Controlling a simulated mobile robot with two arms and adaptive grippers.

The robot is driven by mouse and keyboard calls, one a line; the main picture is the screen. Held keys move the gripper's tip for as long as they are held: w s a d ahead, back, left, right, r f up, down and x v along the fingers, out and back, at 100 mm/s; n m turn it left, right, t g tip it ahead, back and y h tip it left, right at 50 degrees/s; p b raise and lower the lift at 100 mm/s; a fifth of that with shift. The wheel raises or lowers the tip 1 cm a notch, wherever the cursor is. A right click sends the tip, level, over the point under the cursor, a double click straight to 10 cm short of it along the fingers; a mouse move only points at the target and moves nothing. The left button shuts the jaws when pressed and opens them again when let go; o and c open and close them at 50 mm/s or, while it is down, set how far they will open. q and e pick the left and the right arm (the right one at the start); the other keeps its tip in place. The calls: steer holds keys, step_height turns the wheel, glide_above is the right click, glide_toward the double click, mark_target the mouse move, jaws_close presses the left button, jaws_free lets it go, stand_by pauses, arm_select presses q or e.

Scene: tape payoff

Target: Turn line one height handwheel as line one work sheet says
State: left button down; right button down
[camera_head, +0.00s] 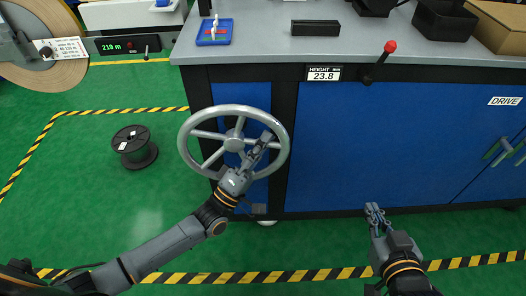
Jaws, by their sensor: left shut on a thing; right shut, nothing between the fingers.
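The height handwheel (185,143) is a large grey spoked wheel on the front of the blue cabinet. My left gripper (266,138) is shut at the wheel's right side, by the rim and a spoke; its fingers hide the exact part it holds. My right gripper (374,208) is shut and empty, apart from the wheel, low in front of the cabinet. No work sheet can be made out for certain.
A red-knobbed lever (389,47) sticks out beside the readout. The grey bench top (260,45) carries a blue tray (214,33) and dark bins (445,20). A black spool (134,146) stands on the green floor at left.

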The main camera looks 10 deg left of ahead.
arm_select(q)
steer(key=n+t, duration=0.1)
steer(key=n+t+y+b, duration=0.1)
steer(key=shift+r+n, duration=0.3)
steer(key=shift+a+r+n+t+y+b, duration=0.1)
steer(key=shift+r+n+t+y+b, duration=0.15)
steer(key=shift+n+t+y+b, duration=0.25)
steer(key=shift+a+r+n+t+y+b, duration=0.1)
steer(key=shift+r+n+t+y+b, duration=0.15)
steer(key=shift+n+y, duration=0.4)
steer(key=shift+r+n+t, duration=0.1)
steer(key=shift+n+t, duration=0.15)
arm_select(e)
step_height(320, 180, up, 14)
steer(key=a+t+y, duration=0.2)
steer(key=t+y, duration=0.1)
steer(key=t, duration=0.5)
steer(key=shift+w+f+t, duration=0.2)
steer(key=shift+w+t, duration=0.1)
steer(key=shift+w, duration=0.05)
steer(key=shift+a, duration=0.1)
arm_select(q)
steer(key=c, duration=1.3)
jaws_free()
steer(key=shift+c, duration=0.2)
steer(key=shift+s, duration=0.1)
steer(key=v, duration=1.2)
